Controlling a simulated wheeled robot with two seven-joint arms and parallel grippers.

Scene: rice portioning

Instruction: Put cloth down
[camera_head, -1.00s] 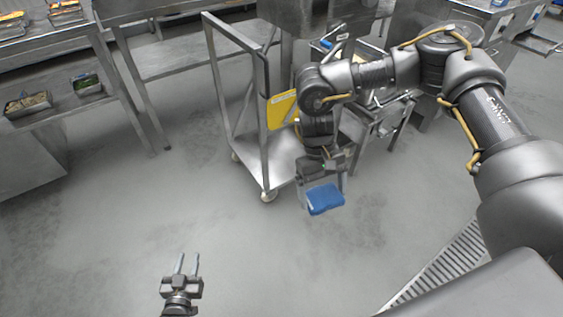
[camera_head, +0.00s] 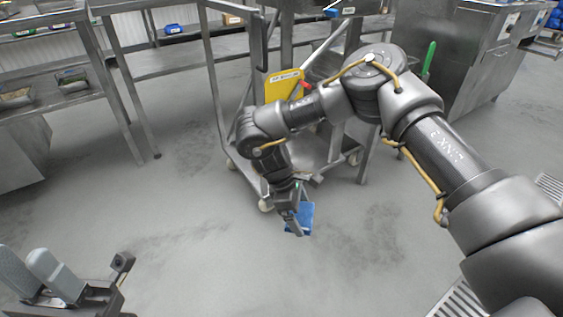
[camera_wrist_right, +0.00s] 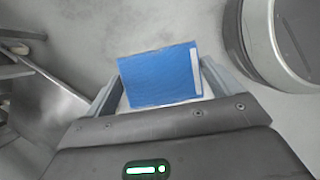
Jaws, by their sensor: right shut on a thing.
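The blue cloth (camera_head: 304,217) is a small flat folded rectangle with a pale strip along one edge. My right gripper (camera_head: 297,222) is shut on it and holds it in the air above the floor, in front of the steel cart. In the right wrist view the cloth (camera_wrist_right: 160,76) lies across between the two fingers of the right gripper (camera_wrist_right: 158,88). My left gripper (camera_head: 37,275) is at the lower left of the head view, empty, with its two grey fingers apart, far from the cloth.
A steel cart (camera_head: 222,95) with a yellow sign (camera_head: 284,86) stands just behind the right gripper. Steel tables with food trays (camera_head: 73,84) are at the left. A steel cabinet (camera_head: 487,60) is at the back right. The grey floor at centre is clear.

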